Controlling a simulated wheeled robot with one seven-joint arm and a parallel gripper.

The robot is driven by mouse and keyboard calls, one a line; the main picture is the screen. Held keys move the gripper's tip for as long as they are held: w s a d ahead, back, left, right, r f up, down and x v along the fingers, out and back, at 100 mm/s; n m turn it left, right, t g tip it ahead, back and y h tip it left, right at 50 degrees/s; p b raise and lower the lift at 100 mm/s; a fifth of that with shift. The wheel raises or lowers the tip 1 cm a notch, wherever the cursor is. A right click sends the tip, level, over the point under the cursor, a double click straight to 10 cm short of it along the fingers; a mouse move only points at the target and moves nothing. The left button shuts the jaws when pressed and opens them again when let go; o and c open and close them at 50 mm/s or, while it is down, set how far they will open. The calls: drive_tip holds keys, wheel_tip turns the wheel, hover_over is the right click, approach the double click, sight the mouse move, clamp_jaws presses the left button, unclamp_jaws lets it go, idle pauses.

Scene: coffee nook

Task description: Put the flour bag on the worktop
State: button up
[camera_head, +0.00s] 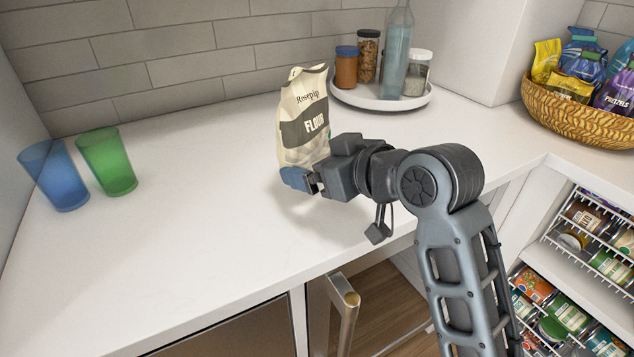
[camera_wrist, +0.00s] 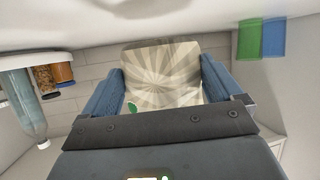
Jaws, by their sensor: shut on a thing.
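The flour bag (camera_head: 305,117) is cream with a dark label reading "FLOUR". It stands nearly upright over the white worktop (camera_head: 210,210), a little left of the round tray. My gripper (camera_head: 298,180) is shut on the lower part of the bag. In the wrist view the bag (camera_wrist: 160,75) lies between the two blue fingers of my gripper (camera_wrist: 160,88). A soft shadow lies on the worktop below the gripper. I cannot tell whether the bag's bottom touches the worktop, as the gripper hides part of it.
A blue cup (camera_head: 55,175) and a green cup (camera_head: 106,162) stand at the left. A round white tray (camera_head: 382,101) with jars and a bottle is behind the bag. A snack basket (camera_head: 575,122) is at the right. The worktop's middle and front left are clear.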

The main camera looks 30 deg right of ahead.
drive_tip(key=shift+f, duration=1.95)
drive_tip(key=shift+a+f, duration=0.1)
drive_tip(key=o, duration=1.6)
drive_tip(key=shift+f, duration=0.15)
drive_tip(key=v, duration=0.5)
drive_tip(key=p+v, duration=0.1)
drive_tip(key=v, duration=0.5)
drive_tip(key=shift+w+r, duration=0.1)
drive_tip(key=shift+r, duration=0.15)
drive_tip(key=shift+s+r+p, duration=0.1)
drive_tip(key=shift+s+p, duration=0.25)
drive_tip(key=shift+s, duration=0.2)
